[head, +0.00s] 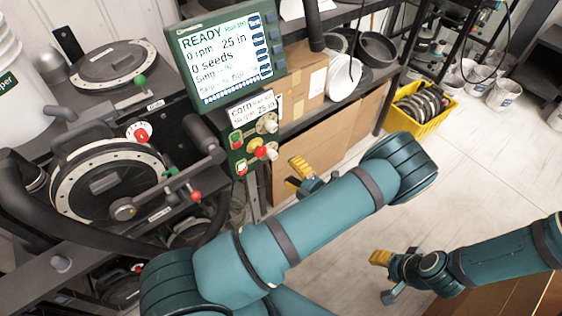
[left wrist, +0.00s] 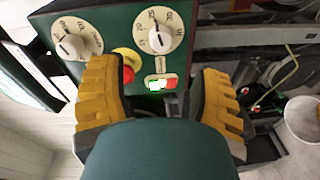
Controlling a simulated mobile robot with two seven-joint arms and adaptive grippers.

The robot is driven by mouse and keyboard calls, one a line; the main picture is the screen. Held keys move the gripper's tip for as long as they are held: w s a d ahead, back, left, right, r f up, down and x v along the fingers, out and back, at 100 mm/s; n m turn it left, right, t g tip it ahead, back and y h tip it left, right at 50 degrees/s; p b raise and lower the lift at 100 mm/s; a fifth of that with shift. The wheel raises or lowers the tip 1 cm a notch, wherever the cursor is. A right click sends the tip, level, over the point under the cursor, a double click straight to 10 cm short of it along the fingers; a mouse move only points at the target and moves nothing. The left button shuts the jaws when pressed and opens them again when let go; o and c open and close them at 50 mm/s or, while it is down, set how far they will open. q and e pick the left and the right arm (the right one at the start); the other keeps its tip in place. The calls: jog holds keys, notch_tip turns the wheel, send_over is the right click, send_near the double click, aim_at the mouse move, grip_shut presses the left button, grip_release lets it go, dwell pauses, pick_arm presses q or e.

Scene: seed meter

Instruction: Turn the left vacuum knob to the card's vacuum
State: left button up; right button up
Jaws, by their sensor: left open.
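The control panel (head: 250,140) hangs below a display (head: 228,58) reading "READY", "0 rpm", "25 in" and "0 seeds". The card (head: 252,106) shows "corn" and "25 in"; its small print is unclear. In the left wrist view, two white dials with pale knobs, one at left (left wrist: 75,40) and one at right (left wrist: 158,32), face the camera. I cannot tell which is the left vacuum knob. My left gripper (head: 301,176) is apart from the panel, its fingers spread and empty in the left wrist view (left wrist: 160,80). My right gripper (head: 387,275) is open and empty.
Round seed meters (head: 108,185) stand left of the panel.

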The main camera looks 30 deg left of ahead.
pick_arm(q)
jog(key=shift+v, duration=1.55)
